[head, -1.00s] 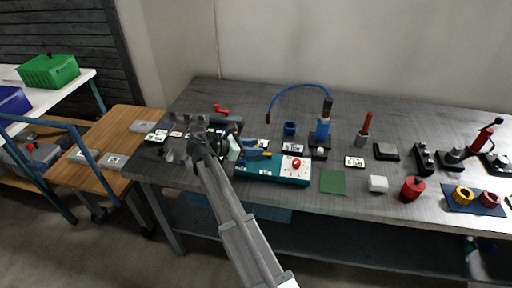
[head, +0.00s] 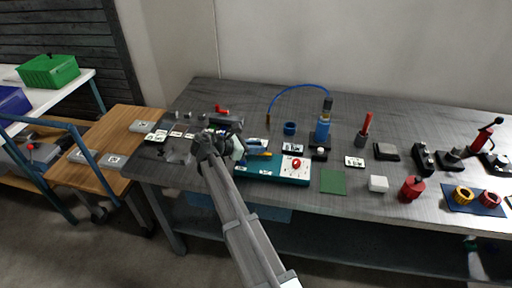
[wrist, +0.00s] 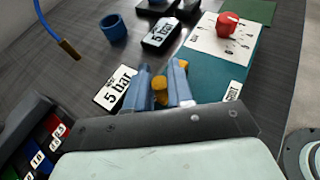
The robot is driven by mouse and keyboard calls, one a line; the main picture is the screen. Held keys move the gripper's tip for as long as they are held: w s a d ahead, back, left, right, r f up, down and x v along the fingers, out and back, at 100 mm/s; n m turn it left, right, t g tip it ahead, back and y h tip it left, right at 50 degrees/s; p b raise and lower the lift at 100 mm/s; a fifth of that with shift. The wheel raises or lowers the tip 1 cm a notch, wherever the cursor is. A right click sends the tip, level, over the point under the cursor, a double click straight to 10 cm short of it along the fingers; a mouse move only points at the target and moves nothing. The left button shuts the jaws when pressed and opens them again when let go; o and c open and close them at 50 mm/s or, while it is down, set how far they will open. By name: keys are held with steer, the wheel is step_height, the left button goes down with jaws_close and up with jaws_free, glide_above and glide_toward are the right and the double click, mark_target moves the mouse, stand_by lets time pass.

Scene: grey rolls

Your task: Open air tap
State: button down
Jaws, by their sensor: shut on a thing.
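The teal box (head: 292,178) on the bench has a white top panel with a red knob (head: 297,163). In the wrist view the same box (wrist: 212,78) and red knob (wrist: 227,24) are at the upper right. My gripper (wrist: 163,85) is at the box's left end, its blue-grey fingers pointing away from the wrist. It is shut on a small yellow piece (wrist: 160,90), apparently the air tap's handle. The fingers hide much of this piece and its mount, so I cannot tell the tap's position. In the head view my gripper (head: 258,152) reaches it from the left.
A "5 bar" card (wrist: 117,87) lies left of the fingers, with another (wrist: 161,32) beyond. A blue cup (wrist: 113,27) and a blue hose (wrist: 52,34) stand farther off. A green mat (head: 333,181) and white block (head: 378,183) are right of the box.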

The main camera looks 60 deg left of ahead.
steer(key=shift+w+a+m+h, duration=0.1)
steer(key=shift+a+m+h, duration=0.1)
steer(key=shift+m+h, duration=0.15)
steer(key=shift+d, duration=0.1)
steer(key=c, duration=1.1)
jaws_free()
steer(key=v, duration=1.3)
steer(key=shift+s+r, duration=0.1)
steer(key=shift+s, duration=0.25)
steer(key=shift+w, duration=0.1)
